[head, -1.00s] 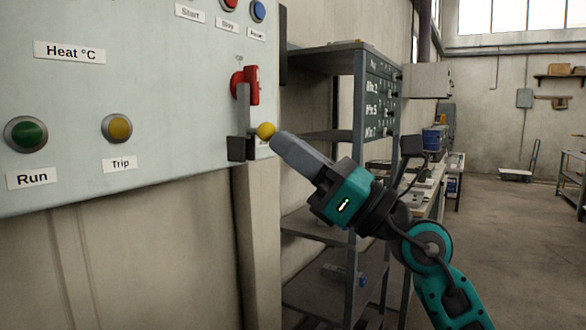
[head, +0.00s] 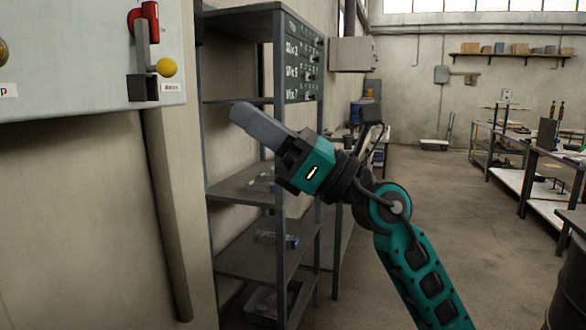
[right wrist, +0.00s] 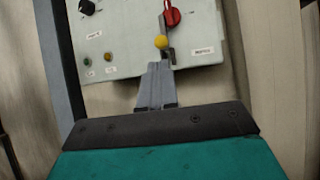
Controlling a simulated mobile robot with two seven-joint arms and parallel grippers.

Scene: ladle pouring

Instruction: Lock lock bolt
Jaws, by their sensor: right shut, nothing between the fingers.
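The lock bolt's yellow knob (head: 167,67) sticks out at the right edge of the pale control panel (head: 65,45). It sits beside an upright grey bar (head: 141,47), just above a dark block (head: 140,90). A red handle (head: 151,22) is at the bar's upper end. My right gripper (head: 240,113) is shut and empty, below and right of the knob with a clear gap. In the right wrist view the knob (right wrist: 161,42) shows just beyond the fingertips (right wrist: 159,66). My left gripper is out of view.
A grey metal shelf unit (head: 245,190) stands right of the panel, behind my right gripper. A workbench (head: 500,150) stands farther right. The floor (head: 440,200) between them is open.

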